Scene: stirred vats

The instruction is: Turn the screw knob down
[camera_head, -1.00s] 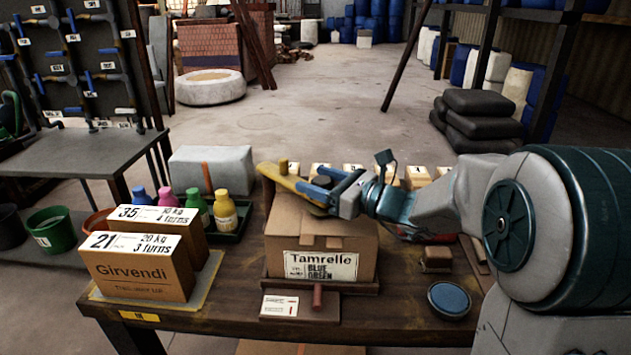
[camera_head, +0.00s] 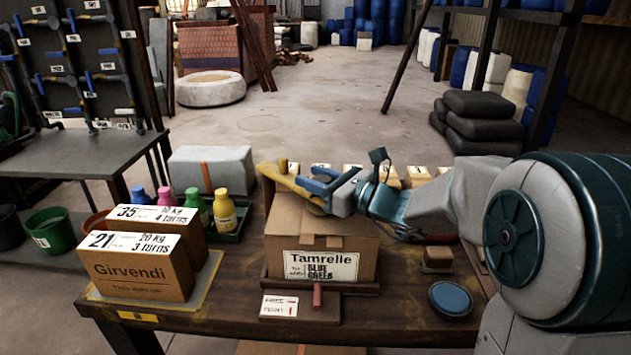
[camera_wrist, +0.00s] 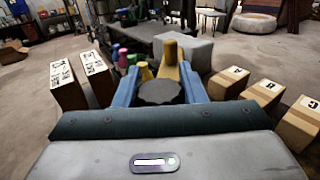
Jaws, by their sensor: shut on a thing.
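A dark round screw knob (camera_wrist: 160,92) sits between the two blue fingers of my gripper (camera_wrist: 168,93) in the wrist view. The fingers are shut on its sides. In the head view my gripper (camera_head: 318,187) is over the top of the cardboard box labelled Tamrelle (camera_head: 285,240), and the knob is mostly hidden by the fingers. A yellow arm (camera_head: 284,180) reaches over the box top beside the knob; its post end also shows in the wrist view (camera_wrist: 171,52). Whether anything under the knob touches the box is hidden.
Two labelled boxes, Girvendi (camera_head: 135,275) and one behind it, stand at the left. Coloured bottles (camera_head: 225,212) stand in a tray behind them. A blue round disc (camera_head: 450,299) and a small brown block (camera_head: 438,258) lie at the right. A card (camera_head: 280,306) lies in front.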

